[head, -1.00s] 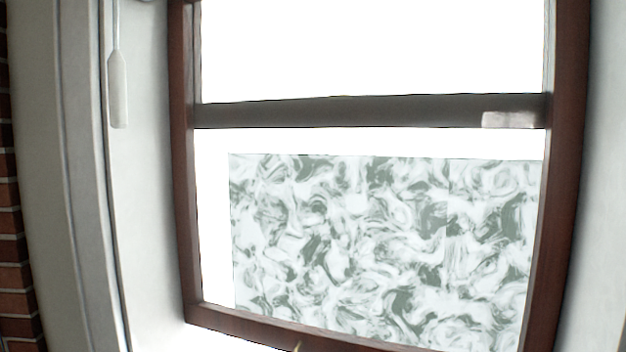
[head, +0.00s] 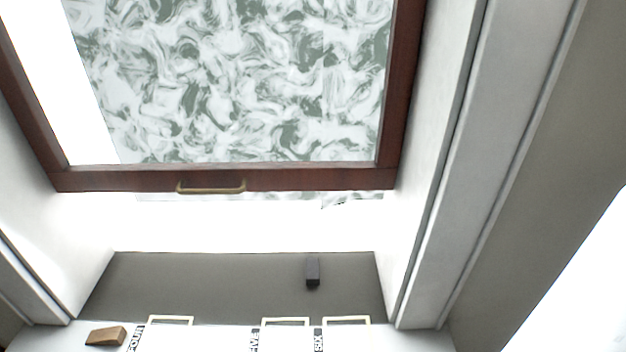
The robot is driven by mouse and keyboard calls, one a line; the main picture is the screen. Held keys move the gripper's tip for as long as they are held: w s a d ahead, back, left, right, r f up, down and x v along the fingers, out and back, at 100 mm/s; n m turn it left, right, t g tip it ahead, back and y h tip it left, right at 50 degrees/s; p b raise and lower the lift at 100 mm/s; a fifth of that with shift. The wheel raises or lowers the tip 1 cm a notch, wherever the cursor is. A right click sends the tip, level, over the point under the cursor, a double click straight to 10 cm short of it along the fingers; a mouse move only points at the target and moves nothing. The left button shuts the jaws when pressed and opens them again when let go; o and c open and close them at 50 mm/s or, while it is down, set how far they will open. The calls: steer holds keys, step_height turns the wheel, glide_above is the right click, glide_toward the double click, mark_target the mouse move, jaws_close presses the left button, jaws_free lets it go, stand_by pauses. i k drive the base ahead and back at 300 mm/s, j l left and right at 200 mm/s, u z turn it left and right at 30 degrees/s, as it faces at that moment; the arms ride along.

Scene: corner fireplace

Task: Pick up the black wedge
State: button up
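A small black block (head: 312,272), which looks like the black wedge, rests on the grey window sill (head: 200,285), right of its middle. Its exact shape is hard to tell at this size. My gripper is not in view.
A brown wooden block (head: 106,336) lies at the lower left on a white surface. Several pale frames with labels such as FIVE and SIX stand along the front of the sill. The brown window frame (head: 310,179) with a brass handle (head: 211,188) is above; white walls flank the sill.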

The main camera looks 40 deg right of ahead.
mark_target(312, 275)
steer(key=z, duration=0.95)
